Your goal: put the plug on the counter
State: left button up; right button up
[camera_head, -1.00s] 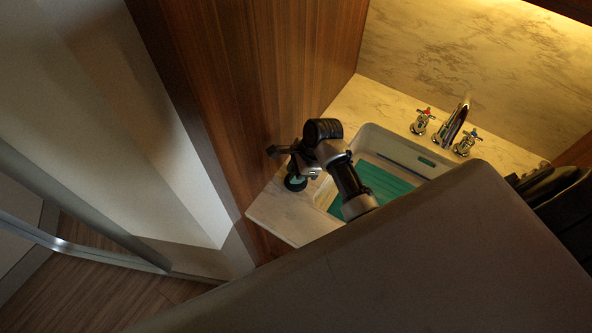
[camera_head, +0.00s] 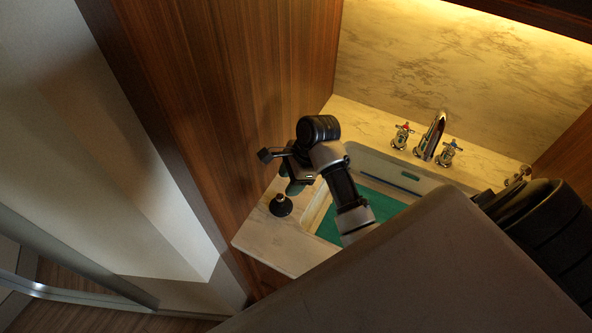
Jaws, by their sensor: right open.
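The plug (camera_head: 281,206), a small black disc with a pale-topped knob, rests on the marble counter (camera_head: 270,238) left of the sink, near the wooden panel. My right gripper (camera_head: 293,187) is open just above and to the right of the plug in the picture. It appears apart from the plug, and my arm hides part of the gripper. My left gripper does not show.
The white sink (camera_head: 418,182) with a teal bottom lies right of the plug. A chrome faucet (camera_head: 430,137) stands behind it between red-marked (camera_head: 402,136) and blue-marked taps (camera_head: 449,152). A wooden panel (camera_head: 235,110) rises close on the left.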

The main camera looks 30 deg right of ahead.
jog(key=shift+v, duration=2.35)
jog(key=shift+f, duration=0.1)
